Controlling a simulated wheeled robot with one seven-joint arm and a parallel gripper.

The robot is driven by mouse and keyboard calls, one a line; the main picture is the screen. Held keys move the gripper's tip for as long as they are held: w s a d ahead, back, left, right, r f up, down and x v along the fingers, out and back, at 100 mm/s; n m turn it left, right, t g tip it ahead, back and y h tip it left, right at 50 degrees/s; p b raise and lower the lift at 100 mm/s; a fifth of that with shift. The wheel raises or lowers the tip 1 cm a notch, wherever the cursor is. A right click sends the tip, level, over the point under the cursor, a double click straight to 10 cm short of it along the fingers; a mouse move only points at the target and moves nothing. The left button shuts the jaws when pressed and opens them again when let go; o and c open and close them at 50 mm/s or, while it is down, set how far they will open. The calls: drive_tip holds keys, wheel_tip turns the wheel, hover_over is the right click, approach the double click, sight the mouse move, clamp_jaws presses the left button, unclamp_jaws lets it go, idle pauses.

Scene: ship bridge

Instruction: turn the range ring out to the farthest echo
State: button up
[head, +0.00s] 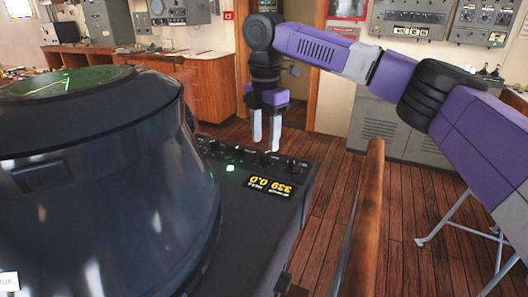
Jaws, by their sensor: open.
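The radar unit is a large dark drum with a hood (110,170) at the left. Its round green screen (62,84) faces up and is seen at a steep slant; bright green lines show, but I cannot make out separate rings or echoes. A dark sloping panel beside it carries a row of small black knobs (238,153), a lit green button (230,168) and an amber readout (269,187), upside down in this view, with digits like 339 and 0.0. My gripper (266,144) points down, open and empty, over the knob row; I cannot tell whether it touches a knob.
A wooden handrail (364,215) runs along the right of the panel. Grey cabinets (385,122) and wall instruments stand at the back, with wooden drawers (212,90) behind the radar. A metal-legged stand (465,205) is at the right. Plank floor (420,265) lies between.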

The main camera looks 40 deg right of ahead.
sight(265, 153)
drive_tip(key=shift+f, duration=2.05)
clamp_jaws()
